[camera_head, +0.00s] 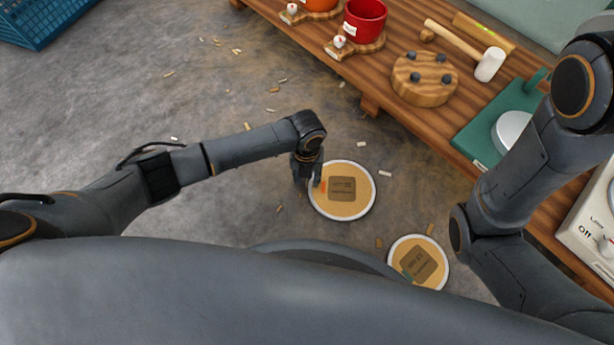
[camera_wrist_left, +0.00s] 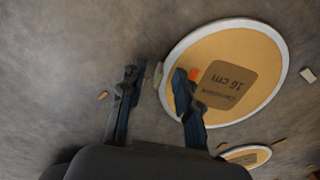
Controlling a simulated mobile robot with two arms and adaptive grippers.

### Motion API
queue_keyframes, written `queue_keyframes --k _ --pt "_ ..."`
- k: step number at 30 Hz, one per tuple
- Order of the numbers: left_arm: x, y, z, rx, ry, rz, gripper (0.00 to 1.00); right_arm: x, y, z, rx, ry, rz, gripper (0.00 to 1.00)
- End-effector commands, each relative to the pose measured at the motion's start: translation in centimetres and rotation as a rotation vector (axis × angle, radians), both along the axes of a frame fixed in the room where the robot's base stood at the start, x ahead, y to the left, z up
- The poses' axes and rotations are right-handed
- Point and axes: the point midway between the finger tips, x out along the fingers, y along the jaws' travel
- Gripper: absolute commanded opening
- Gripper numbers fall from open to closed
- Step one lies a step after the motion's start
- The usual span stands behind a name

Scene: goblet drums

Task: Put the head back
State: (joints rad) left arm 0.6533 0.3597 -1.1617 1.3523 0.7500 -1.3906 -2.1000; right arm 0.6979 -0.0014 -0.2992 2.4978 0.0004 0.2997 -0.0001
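A round tan disc with a pale rim and a brown label (camera_head: 356,206) lies on the floor, and its label reads "16 cm" in the left wrist view (camera_wrist_left: 262,98). A smaller similar disc (camera_head: 434,272) lies nearer my body; part of it shows in the wrist view (camera_wrist_left: 236,155). I cannot tell whether either disc is the head. My left gripper (camera_head: 308,183) is at the larger disc's left edge. In the wrist view its fingers (camera_wrist_left: 156,92) are apart, one outside the rim and one over the disc near an orange mark. My right gripper is out of view.
A low wooden bench (camera_head: 393,38) at the upper right carries a red pot (camera_head: 366,22), a round wooden block with dark knobs (camera_head: 408,86), a mallet (camera_head: 489,64) and a green stand (camera_head: 482,133) with a white round part. A blue crate (camera_head: 40,24) is upper left. Small chips litter the floor.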

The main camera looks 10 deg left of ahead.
Motion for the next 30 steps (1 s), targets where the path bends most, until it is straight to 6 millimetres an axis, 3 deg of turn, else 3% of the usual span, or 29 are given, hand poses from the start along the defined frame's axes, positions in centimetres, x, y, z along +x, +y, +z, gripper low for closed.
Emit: queue_keyframes --k 5,12,18,30 --pt "0.2 0.0 2.3 -0.002 -0.005 -0.002 0.32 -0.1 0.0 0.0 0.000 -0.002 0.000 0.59" --pt "0.2 0.0 7.4 -0.002 -0.005 0.000 0.32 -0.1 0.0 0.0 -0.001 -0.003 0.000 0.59" --pt "0.1 0.1 10.6 -0.002 -0.003 0.000 0.32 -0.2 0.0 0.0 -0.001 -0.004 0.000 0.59" --pt "0.0 0.1 11.9 0.000 0.000 0.000 0.32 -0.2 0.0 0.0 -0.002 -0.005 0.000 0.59"
